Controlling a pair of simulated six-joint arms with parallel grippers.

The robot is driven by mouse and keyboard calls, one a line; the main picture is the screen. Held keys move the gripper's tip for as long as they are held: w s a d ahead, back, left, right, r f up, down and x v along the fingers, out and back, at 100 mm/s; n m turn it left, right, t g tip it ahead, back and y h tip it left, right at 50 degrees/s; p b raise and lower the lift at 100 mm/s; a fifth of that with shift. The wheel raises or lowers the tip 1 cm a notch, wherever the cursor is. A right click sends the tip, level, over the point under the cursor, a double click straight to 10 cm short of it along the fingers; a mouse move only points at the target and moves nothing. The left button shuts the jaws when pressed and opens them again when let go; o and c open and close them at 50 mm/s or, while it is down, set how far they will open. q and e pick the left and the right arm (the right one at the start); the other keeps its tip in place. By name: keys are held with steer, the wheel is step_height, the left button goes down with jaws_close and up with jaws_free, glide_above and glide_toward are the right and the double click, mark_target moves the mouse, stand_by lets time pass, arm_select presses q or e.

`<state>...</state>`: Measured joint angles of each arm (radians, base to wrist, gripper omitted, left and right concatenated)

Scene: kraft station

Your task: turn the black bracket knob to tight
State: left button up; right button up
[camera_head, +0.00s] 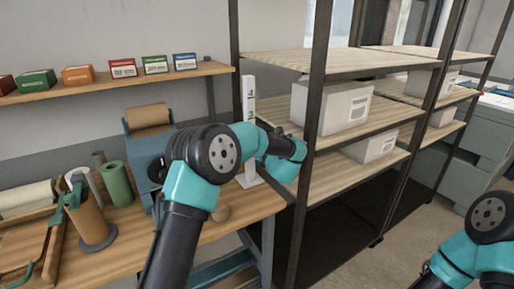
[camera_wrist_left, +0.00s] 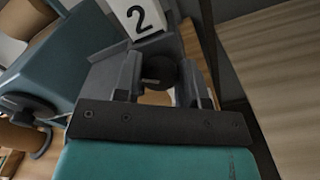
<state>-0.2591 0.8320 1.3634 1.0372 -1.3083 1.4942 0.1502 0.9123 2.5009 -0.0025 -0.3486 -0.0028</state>
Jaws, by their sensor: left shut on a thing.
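The black knob (camera_wrist_left: 160,70) shows in the left wrist view as a dark round piece just below the white plate marked 2 (camera_wrist_left: 140,16). My left gripper (camera_wrist_left: 160,80) has one finger on each side of it and is shut on it. A grey bracket-like part lies around and behind the knob, partly covered by the fingers. In the head view a white numbered post (camera_head: 249,98) stands at the bench's right end. My left arm hides the knob and my left gripper there. My right arm shows at the lower right, with its gripper out of view.
A dark-framed shelf rack (camera_head: 314,120) with white boxes (camera_head: 331,106) stands close to the right of my left arm. A blue-grey dispenser with a brown roll (camera_head: 148,116) and a green roll (camera_head: 116,183) stand on the wooden bench (camera_head: 125,232). Small coloured boxes line the wall shelf (camera_head: 120,79).

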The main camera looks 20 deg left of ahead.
arm_select(q)
steer(key=m, duration=1)
steer(key=shift+f, duration=0.15)
steer(key=shift+m, duration=0.4)
steer(key=o, duration=0.9)
